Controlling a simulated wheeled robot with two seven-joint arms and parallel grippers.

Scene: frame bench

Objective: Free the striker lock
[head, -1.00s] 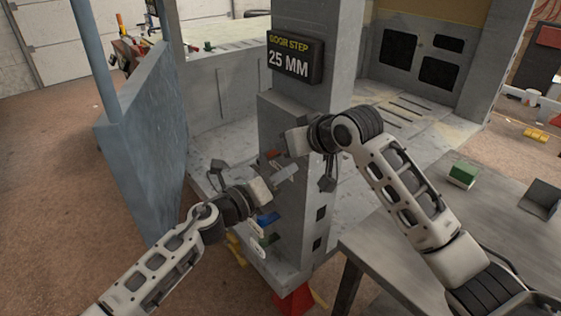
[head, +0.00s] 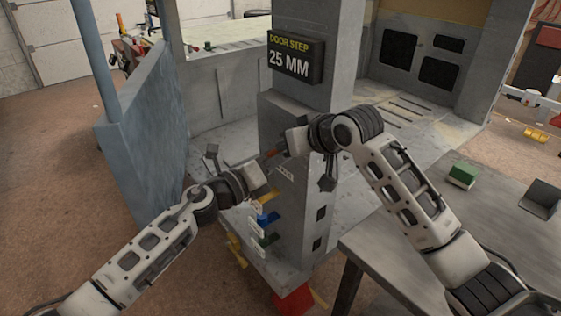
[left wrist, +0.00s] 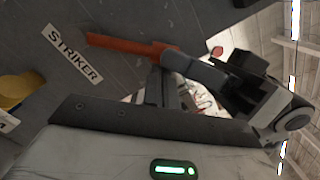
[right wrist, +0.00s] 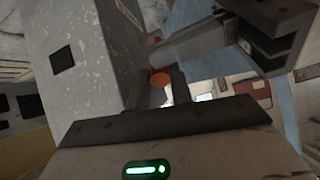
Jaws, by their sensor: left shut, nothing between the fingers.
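In the head view a grey post (head: 290,230) carries several coloured levers on its left face. An orange lever (head: 270,154) is uppermost, by the STRIKER label (left wrist: 73,54), which reads clearly in the left wrist view, where the orange lever (left wrist: 130,45) also shows. A yellow lever (head: 268,196), a blue lever (head: 267,219) and a green lever (head: 269,240) sit below. My left gripper (head: 264,168) is shut and empty, just below the orange lever. My right gripper (head: 284,146) is beside that lever. An orange rounded end (right wrist: 160,78) shows between its fingertips; whether they grip it is unclear.
A black display (head: 296,58) reading DOOR STEP 25 MM is on the post. A blue panel (head: 145,150) stands at the left. A grey table (head: 420,215) with a green block (head: 462,175) is at the right. A red base (head: 294,300) shows at the post's foot.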

